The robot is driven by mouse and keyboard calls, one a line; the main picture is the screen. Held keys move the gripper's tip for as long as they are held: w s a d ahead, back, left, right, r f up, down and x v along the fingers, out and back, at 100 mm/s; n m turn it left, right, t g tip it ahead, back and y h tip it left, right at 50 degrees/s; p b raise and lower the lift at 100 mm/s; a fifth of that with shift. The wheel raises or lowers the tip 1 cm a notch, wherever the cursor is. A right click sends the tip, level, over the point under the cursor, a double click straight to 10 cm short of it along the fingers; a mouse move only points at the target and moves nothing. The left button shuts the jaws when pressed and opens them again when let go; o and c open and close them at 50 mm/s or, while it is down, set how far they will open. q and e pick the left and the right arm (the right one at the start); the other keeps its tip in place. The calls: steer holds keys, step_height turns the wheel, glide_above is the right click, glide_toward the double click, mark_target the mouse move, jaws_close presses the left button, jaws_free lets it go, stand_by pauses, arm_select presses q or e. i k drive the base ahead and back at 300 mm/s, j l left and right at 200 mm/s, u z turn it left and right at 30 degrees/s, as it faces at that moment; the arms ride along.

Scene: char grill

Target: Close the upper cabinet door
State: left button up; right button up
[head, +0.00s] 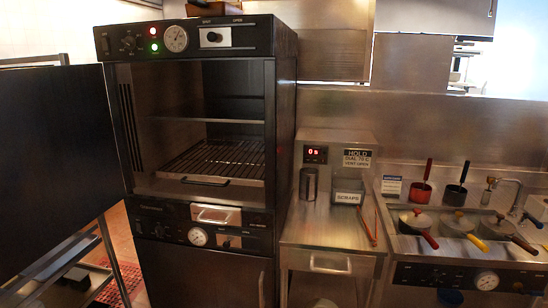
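The upper cabinet door (52,165) is a large dark panel at the left of the head view. It stands wide open, swung out to the left of the cabinet's opening. The cabinet (286,130) is tall and dark, with its upper compartment exposed. Inside the compartment are a shelf (205,120) and a wire rack (215,160). A control panel with a gauge (175,39) and red and green lights sits above the opening. The door's handle is not visible. Neither of my grippers is in view.
The lower cabinet door (200,275) is shut. A steel side counter (325,225) with a scraps bin (348,192) and tongs (367,224) stands to the right. Farther right are several lidded pots (416,221). A metal rack (65,270) stands below and behind the open door.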

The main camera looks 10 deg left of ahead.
mark_target(61, 170)
steer(key=j+z, duration=0.1)
steer(key=j, duration=1.25)
steer(key=j+z, duration=0.15)
steer(key=j, duration=0.55)
steer(key=k+j, duration=0.15)
steer(key=j, duration=0.5)
steer(key=j+z, duration=0.15)
steer(key=j, duration=0.55)
steer(key=k+j+z, duration=0.1)
steer(key=j, duration=0.55)
steer(key=k+j, duration=0.15)
steer(key=j, duration=0.5)
steer(key=k+j+z, duration=0.15)
steer(key=j, duration=0.5)
steer(key=k+j, duration=0.15)
steer(key=k, duration=0.45)
steer(key=j+z, duration=0.05)
